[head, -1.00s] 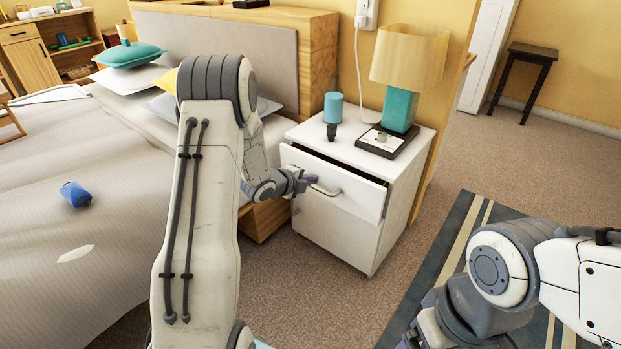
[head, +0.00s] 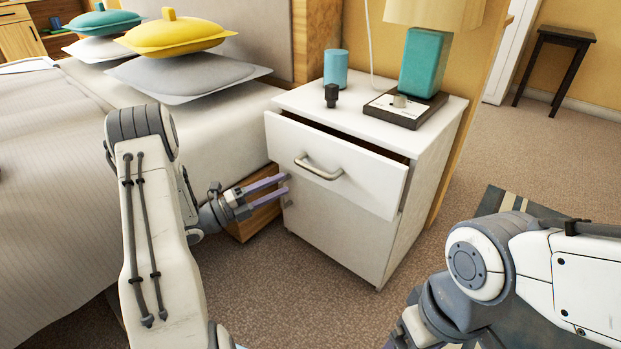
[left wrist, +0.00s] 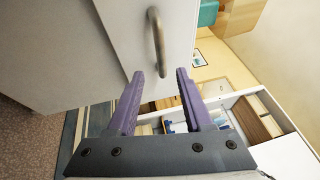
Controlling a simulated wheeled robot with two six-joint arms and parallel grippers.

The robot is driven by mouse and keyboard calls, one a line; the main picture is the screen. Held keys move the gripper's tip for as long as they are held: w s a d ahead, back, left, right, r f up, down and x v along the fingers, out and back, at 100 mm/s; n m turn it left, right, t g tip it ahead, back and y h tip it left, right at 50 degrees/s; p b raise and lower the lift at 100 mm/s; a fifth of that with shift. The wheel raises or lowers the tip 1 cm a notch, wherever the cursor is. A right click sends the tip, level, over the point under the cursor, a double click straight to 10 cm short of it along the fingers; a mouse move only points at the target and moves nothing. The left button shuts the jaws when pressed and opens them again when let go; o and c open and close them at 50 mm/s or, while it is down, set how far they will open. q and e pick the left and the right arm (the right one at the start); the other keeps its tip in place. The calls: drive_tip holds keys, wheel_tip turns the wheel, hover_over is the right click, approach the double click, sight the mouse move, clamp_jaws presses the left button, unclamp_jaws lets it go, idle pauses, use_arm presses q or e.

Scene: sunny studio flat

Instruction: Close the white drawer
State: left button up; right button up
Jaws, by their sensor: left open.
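The white drawer (head: 350,180) is the top one of the white nightstand (head: 335,241). It is partly pulled out, with a dark gap above its front. Its metal handle (head: 320,167) also shows in the left wrist view (left wrist: 157,42). My left gripper (head: 286,183) is open and empty, with purple fingers. In the head view it is at the left side of the nightstand front, below and left of the handle. In the left wrist view, its fingers (left wrist: 160,73) point toward the drawer front (left wrist: 125,35); I cannot tell whether they touch.
A teal lamp (head: 425,62) on a dark base, a blue cup (head: 335,69) and a small dark object (head: 331,96) stand on the nightstand. The bed (head: 60,190) is on the left. Carpet (head: 285,290) lies clear in front.

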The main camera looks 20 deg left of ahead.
sight(312, 167)
use_arm(q)
drive_tip(key=b+x, duration=0.3)
drive_tip(key=x, duration=0.7)
drive_tip(key=shift+w+d+r+b, duration=0.1)
drive_tip(key=shift+d+r+b, duration=0.05)
drive_tip(key=shift+b, duration=0.2)
clamp_jaws()
idle(1.0)
